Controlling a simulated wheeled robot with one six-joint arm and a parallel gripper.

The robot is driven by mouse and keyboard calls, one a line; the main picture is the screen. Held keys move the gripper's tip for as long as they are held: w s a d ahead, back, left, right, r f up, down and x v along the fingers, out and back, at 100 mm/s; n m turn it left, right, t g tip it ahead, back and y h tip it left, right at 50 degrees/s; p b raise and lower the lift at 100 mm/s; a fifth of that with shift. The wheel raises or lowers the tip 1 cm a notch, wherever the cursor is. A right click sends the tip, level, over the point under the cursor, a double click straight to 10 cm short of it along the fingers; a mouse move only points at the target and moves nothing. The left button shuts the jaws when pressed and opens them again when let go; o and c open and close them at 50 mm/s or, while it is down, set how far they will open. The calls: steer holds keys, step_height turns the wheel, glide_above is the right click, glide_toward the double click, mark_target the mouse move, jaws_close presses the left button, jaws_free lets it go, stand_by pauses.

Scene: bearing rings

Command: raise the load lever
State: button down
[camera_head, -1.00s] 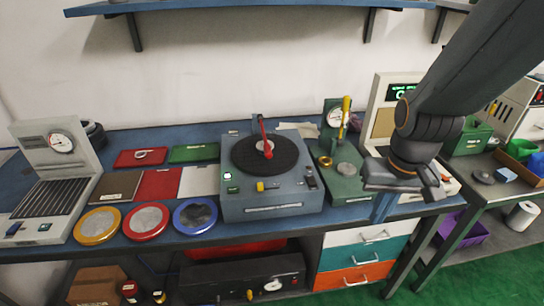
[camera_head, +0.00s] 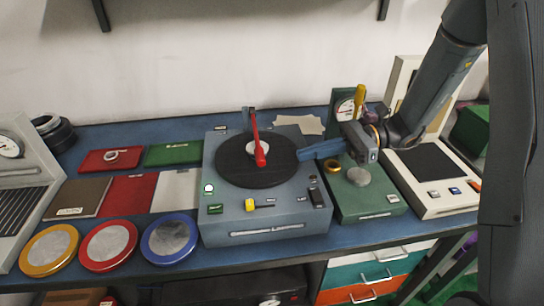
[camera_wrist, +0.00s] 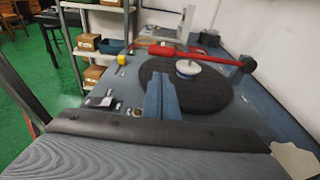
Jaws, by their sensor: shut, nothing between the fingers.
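A red lever (camera_head: 257,140) reaches from a post at the back of the grey-blue turntable machine (camera_head: 225,228) to the middle of its black disc (camera_head: 232,168). Its thick red end lies low over the pale hub (camera_wrist: 188,68); I cannot tell if they touch. In the wrist view the lever (camera_wrist: 205,55) crosses beyond my fingertips. My gripper (camera_head: 304,153) is shut and empty, at the right edge of the disc, apart from the lever. Its fingers also show in the wrist view (camera_wrist: 162,82). Another lever, with a yellow handle (camera_head: 360,95), stands upright on the green gauge press (camera_head: 368,205), partly behind my wrist.
A pale device (camera_head: 440,205) stands right of the press. Yellow, red and blue ringed discs (camera_head: 168,238) lie at the bench's front left. Red and green trays (camera_head: 180,153) and flat mats lie behind them. The space above the turntable's left side is clear.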

mark_target(271, 169)
steer(key=shift+w, duration=0.2)
steer(key=p+x, duration=0.2)
steer(key=x, duration=0.8)
steer(key=shift+r+p, duration=0.1)
steer(key=shift+p, duration=0.3)
steer(key=shift+r, duration=0.15)
